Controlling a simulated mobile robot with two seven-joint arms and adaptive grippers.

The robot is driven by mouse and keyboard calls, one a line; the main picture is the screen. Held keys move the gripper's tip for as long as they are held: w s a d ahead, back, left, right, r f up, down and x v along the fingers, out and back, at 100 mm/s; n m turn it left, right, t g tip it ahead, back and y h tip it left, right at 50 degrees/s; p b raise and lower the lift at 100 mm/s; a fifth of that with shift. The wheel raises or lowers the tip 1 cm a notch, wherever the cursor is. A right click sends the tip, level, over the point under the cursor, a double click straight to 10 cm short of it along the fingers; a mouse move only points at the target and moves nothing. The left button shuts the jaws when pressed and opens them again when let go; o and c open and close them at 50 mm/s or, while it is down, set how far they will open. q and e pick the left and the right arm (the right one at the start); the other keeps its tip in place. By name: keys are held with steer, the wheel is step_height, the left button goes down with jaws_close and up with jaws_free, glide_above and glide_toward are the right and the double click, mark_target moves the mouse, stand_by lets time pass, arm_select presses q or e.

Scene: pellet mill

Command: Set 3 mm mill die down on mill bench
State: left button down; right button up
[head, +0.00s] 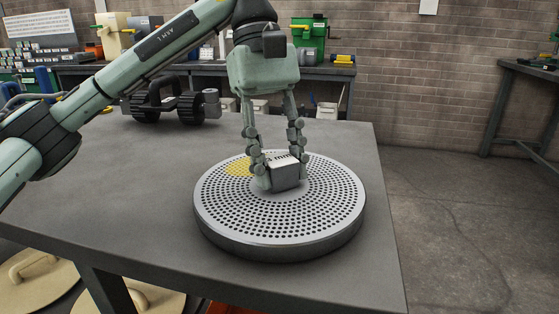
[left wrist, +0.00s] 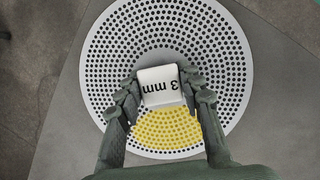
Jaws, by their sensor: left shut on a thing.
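The 3 mm mill die (head: 328,222) is a round, thick metal disc full of small holes, with a yellow patch on its top. It lies flat on or just above the grey mill bench (head: 130,190); I cannot tell for sure that it touches. My left gripper (head: 280,172) points down from above and is shut on the block-shaped handle at the die's middle. In the left wrist view the fingers (left wrist: 161,95) flank the white handle top marked "3 mm", and the die (left wrist: 112,45) spreads around it. My right gripper is not in view.
A roller assembly with black ribbed wheels (head: 160,106) stands at the bench's back. The bench's right edge is close to the die, with open floor (head: 450,220) beyond. A back bench holds a green machine (head: 309,38). Tan round lids (head: 35,280) lie below the bench's front left.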

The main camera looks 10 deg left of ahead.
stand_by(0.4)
arm_select(q)
steer(key=c, duration=0.9)
jaws_free()
steer(key=shift+o, duration=0.3)
steer(key=shift+f, duration=0.3)
steer(key=o, duration=0.8)
steer(key=shift+r, duration=0.15)
steer(key=shift+o, duration=0.2)
